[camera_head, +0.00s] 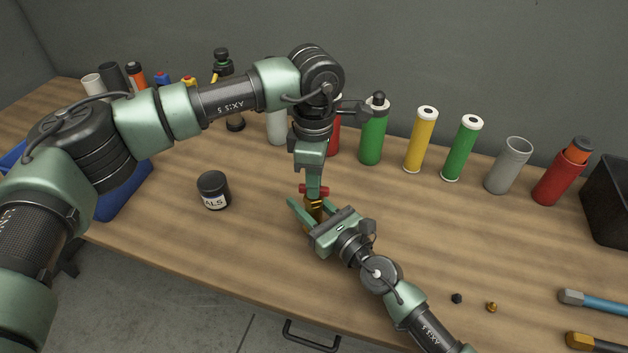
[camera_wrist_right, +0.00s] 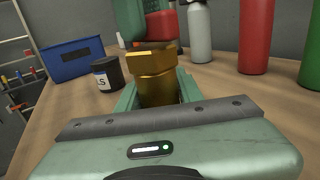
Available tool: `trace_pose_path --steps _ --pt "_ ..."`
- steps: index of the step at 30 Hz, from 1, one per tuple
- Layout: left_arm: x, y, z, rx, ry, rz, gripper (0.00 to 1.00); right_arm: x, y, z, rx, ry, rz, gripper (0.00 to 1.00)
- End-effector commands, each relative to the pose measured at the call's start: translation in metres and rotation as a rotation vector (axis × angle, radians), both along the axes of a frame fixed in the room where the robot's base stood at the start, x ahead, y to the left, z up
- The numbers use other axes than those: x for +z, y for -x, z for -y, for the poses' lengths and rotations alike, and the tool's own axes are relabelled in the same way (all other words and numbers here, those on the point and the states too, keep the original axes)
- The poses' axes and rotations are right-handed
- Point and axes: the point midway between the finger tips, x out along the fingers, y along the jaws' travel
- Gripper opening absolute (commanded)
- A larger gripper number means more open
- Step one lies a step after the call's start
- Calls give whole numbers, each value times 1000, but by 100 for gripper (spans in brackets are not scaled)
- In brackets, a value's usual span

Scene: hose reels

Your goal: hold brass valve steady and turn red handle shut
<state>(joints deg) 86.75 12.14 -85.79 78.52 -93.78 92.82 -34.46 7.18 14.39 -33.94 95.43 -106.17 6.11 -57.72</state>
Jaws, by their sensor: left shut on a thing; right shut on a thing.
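The brass valve (camera_head: 314,208) stands upright on the wooden bench, mostly hidden by my right gripper in the head view. The right wrist view shows its hex-sided brass body (camera_wrist_right: 156,80) between my right fingers. My right gripper (camera_head: 308,212) is shut on the valve's body from the front right. The red handle (camera_head: 322,190) sits on top of the valve and also shows in the right wrist view (camera_wrist_right: 162,26). My left gripper (camera_head: 313,188) points straight down and is shut on the red handle. The handle's exact angle is hard to tell.
A black jar (camera_head: 213,190) stands left of the valve, near a blue bin (camera_head: 122,192). Green (camera_head: 373,135), yellow (camera_head: 420,142) and other cylinders line the back. Small loose parts (camera_head: 491,307) and tools (camera_head: 595,303) lie at right. The bench's front edge is close.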

Motion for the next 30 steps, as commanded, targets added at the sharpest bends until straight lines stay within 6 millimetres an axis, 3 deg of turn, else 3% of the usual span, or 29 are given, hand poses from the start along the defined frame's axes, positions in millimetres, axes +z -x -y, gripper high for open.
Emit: trace_pose_path --steps 22,23,25,30 --pt "1 -2 -3 -81 -4 5 0 -1 0 1 -2 2 -2 0" --pt "1 -2 -3 -81 -4 5 18 -1 0 1 -2 2 -2 0" --pt "1 -2 -2 -81 -3 5 35 -1 0 1 -2 2 -2 0" --pt "1 -1 -1 -83 -1 2 35 -1 0 1 -1 2 -2 0"
